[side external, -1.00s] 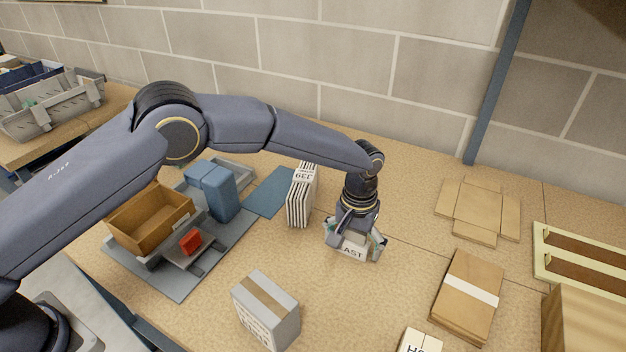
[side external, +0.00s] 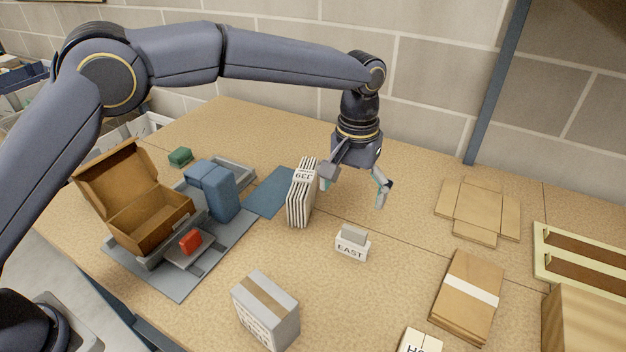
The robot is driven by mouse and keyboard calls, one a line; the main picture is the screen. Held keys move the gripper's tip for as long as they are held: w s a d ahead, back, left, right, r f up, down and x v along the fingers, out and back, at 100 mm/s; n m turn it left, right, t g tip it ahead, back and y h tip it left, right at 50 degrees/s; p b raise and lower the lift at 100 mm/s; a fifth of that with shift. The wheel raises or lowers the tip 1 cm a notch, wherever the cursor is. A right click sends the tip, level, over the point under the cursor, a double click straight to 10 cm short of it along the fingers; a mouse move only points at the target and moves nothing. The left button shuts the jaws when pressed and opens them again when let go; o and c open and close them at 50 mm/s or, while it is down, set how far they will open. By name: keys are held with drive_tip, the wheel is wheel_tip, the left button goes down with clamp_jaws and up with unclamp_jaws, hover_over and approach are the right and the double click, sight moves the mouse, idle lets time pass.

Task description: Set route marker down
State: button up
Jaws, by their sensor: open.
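The route marker (side external: 351,247), a small white block lettered EAST with a grey upper part, stands upright on the tan worktop. My gripper (side external: 354,190) is above and behind it, pointing down. Its fingers are spread wide and empty, clear of the marker. The left finger is close to a stack of white-and-dark striped plates (side external: 301,193); I cannot tell whether they touch.
A grey taped box (side external: 265,311) stands in front. Banded brown cardboard (side external: 468,296) and a flat carton (side external: 478,211) lie at right.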

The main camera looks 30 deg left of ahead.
drive_tip(key=s+a+r+t, duration=0.1)
drive_tip(key=s+a+r, duration=0.4)
drive_tip(key=a+r, duration=0.4)
drive_tip(key=s+a+r+t, duration=0.2)
drive_tip(key=s+a+r, duration=0.4)
drive_tip(key=a, duration=0.4)
drive_tip(key=s+a+f+t, duration=0.1)
drive_tip(key=s+a, duration=0.3)
drive_tip(key=s, duration=0.4)
drive_tip(key=s+a+f+t, duration=0.1)
drive_tip(key=s+a+f, duration=0.1)
drive_tip(key=s+a, duration=0.3)
drive_tip(key=s, duration=0.3)
drive_tip(key=shift+a, duration=0.3)
drive_tip(key=shift+o, duration=0.3)
drive_tip(key=shift+f, duration=0.1)
